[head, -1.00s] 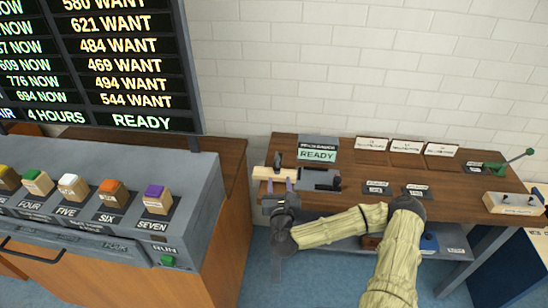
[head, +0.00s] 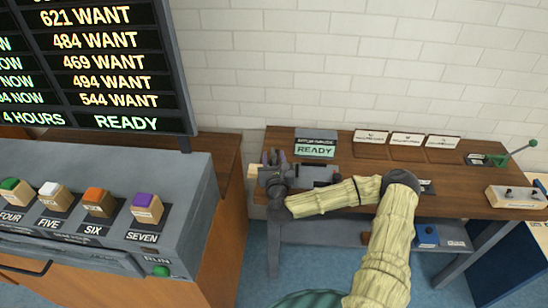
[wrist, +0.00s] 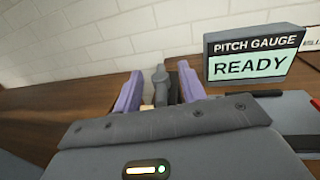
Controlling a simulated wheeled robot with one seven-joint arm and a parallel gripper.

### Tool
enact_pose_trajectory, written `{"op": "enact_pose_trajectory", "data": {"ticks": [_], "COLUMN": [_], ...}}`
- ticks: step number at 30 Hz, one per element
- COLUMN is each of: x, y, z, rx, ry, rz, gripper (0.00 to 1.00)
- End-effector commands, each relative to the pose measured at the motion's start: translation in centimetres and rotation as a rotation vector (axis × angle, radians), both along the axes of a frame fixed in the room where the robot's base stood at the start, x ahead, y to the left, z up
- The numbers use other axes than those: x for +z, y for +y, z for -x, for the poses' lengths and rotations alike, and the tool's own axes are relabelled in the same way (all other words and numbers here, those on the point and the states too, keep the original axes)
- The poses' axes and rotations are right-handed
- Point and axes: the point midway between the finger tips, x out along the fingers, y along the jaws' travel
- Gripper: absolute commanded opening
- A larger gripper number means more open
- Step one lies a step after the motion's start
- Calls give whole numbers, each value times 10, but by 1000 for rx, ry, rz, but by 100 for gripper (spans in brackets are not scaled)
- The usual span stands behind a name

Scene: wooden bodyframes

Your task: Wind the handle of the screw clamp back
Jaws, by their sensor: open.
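The screw clamp's dark grey upright part (wrist: 159,82), which looks like its handle, stands between the two purple fingers of my gripper (wrist: 160,90) in the wrist view. The fingers are open, one on each side of it; I cannot tell whether either touches it. In the head view my gripper (head: 274,157) is over the left end of the bench and hides most of the clamp. A pale wooden piece (head: 252,171) shows just left of my gripper. A bit of it shows low between the fingers in the wrist view (wrist: 147,107).
The pitch gauge (head: 315,149) reads READY, just right of my gripper. The wooden bench (head: 470,205) extends right, with several labelled plates and a green lever (head: 512,153). A grey console (head: 185,185) with coloured blocks stands at the left. A brick wall is behind.

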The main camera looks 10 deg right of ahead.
Motion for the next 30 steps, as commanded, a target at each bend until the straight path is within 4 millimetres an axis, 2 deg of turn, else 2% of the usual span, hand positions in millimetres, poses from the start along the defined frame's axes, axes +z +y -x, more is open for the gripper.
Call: {"op": "enact_pose_trajectory", "data": {"ticks": [1,6,7,20,30], "x": [0,0,0,-1,-2], "y": [0,1,1,-4,-8], "z": [0,0,0,0,0], "rx": [1,1,1,39,193], "ry": [0,0,0,-1,-2], "rz": [0,0,0,1,1], "gripper": [35,2,0,0,0]}}
